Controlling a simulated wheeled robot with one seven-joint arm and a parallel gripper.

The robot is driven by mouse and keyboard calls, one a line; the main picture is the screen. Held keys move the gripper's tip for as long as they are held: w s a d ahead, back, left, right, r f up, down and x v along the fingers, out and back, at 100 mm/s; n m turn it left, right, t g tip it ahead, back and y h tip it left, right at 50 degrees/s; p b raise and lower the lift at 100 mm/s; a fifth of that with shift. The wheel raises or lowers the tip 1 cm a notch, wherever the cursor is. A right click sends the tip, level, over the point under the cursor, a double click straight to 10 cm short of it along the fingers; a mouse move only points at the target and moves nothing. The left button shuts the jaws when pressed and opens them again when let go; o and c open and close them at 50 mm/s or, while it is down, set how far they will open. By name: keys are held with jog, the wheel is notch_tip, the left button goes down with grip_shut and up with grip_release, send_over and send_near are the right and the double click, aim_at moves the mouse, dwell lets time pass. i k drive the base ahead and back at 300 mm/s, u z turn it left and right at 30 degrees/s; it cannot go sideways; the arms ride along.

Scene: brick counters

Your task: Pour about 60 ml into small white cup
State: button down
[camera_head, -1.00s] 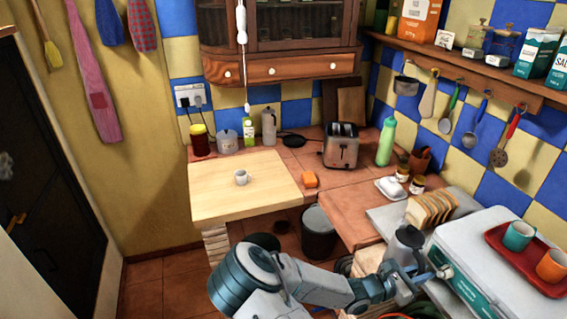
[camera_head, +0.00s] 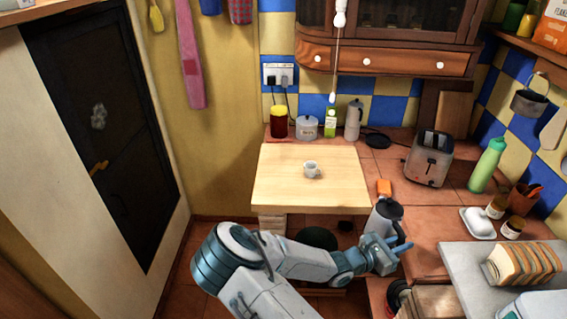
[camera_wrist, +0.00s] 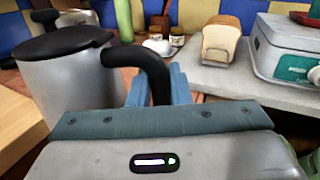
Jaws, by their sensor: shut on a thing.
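The small white cup (camera_head: 311,169) stands upright near the middle of a light wooden board on the counter. My gripper (camera_head: 385,254) is to the right of and nearer than the board, shut on the black handle (camera_wrist: 150,70) of a grey jug with a black lid. The jug (camera_head: 381,217) is upright, apart from the cup. In the wrist view the jug (camera_wrist: 75,90) fills the left side, and its handle runs down between the blue fingers. The jug's contents are hidden by its lid.
The wooden board (camera_head: 275,190) is clear around the cup. An orange block (camera_head: 384,187) lies by its right edge. A toaster (camera_head: 429,158), green bottle (camera_head: 487,165) and white butter dish (camera_head: 477,223) stand further right. Sliced bread (camera_head: 525,264) is at lower right.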

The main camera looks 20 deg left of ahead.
aim_at(313, 171)
jog(key=u, duration=0.45)
jog(key=i, duration=0.4)
jog(key=u, duration=0.4)
